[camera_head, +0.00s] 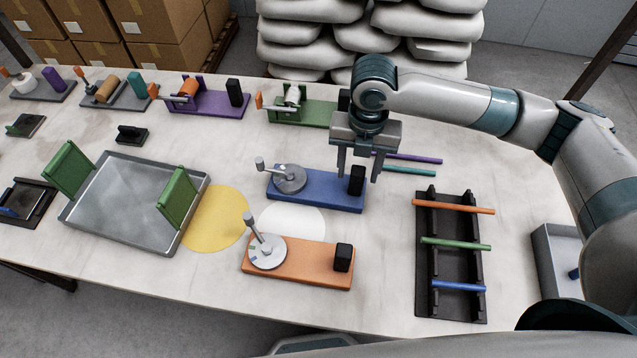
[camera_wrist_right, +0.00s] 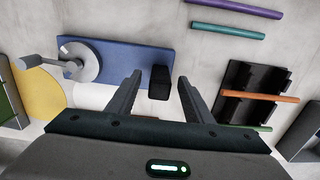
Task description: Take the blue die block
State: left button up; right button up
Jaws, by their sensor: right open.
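The blue base (camera_head: 318,190) lies on the table with a grey crank disc (camera_head: 289,178) at its left end and a black block (camera_head: 357,183) standing at its right end. My right gripper (camera_head: 358,178) points down over this black block, with its jaws open. In the right wrist view, the black block (camera_wrist_right: 160,85) shows in the gap between the two fingers, on the right end of the blue base (camera_wrist_right: 125,60). I cannot tell whether the fingers reach down beside the block. My left gripper is not in view.
An orange base (camera_head: 300,272) with a crank and black block stands nearer. A black rack (camera_head: 450,265) with coloured rods is to the right; purple (camera_head: 410,158) and teal rods lie behind. A metal tray (camera_head: 125,200) and a yellow circle (camera_head: 213,220) are left.

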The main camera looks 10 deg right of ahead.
jog(key=f, duration=0.1)
jog(key=f+p, duration=0.1)
jog(key=f, duration=0.1)
jog(key=shift+s, duration=0.3)
jog(key=shift+f, duration=0.4)
jog(key=shift+c, duration=0.4)
grip_shut()
jog(key=shift+w+r, duration=0.1)
jog(key=shift+r, duration=0.1)
